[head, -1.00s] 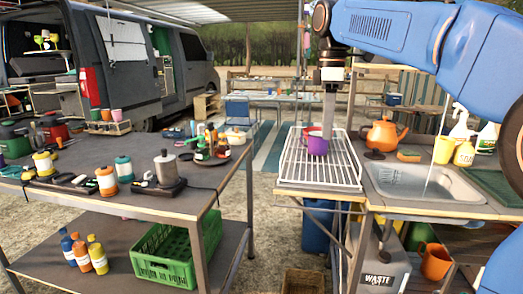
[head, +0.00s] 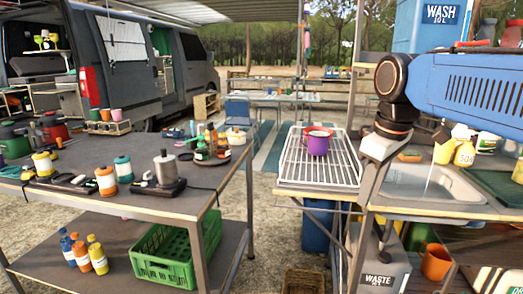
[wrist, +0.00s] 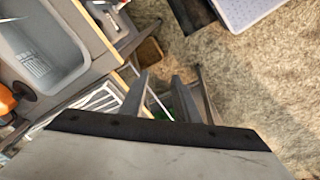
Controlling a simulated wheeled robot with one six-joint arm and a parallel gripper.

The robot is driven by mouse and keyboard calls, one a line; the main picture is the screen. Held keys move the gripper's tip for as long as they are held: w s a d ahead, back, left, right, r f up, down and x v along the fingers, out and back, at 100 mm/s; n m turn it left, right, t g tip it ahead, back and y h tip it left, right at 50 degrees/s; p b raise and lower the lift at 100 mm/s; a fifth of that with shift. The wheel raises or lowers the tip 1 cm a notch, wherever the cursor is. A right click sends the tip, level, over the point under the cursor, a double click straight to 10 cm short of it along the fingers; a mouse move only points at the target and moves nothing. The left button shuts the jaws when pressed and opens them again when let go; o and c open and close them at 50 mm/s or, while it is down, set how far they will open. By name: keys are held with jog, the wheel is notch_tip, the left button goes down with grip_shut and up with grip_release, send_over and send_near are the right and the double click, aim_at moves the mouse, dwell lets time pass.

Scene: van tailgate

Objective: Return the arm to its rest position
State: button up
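My gripper (head: 372,178) hangs from the raised blue arm at the right, in front of the drying rack's right side and the sink's left edge. In the wrist view my gripper (wrist: 162,98) shows two grey fingers standing apart with nothing between them, so it is open and empty. The purple mug (head: 317,146) stands upright on the white drying rack (head: 296,172), to the left of my gripper and apart from it. The rack's bars also show in the wrist view, partly hidden behind my gripper's body.
The sink (head: 412,184) lies right of the rack, with a yellow bottle (head: 464,154) behind it. A blue wash container (head: 436,28) stands high behind the arm. The cluttered table (head: 130,200) is at left, with a green crate (head: 165,268) below. A floor gap separates table and counter.

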jog(key=s+d+f+m+t, duration=0.1)
jog(key=s+d+f+m, duration=0.1)
jog(key=s+f+m, duration=0.2)
jog(key=s+d+f+m+t, duration=0.1)
jog(key=s+f+m, duration=0.3)
jog(key=s+f, duration=0.6)
notch_tip(320, 180, down, 5)
jog(key=shift+s+d+f, duration=0.1)
jog(key=shift+s+d, duration=0.2)
jog(key=shift+d, duration=0.35)
jog(key=shift+d, duration=0.1)
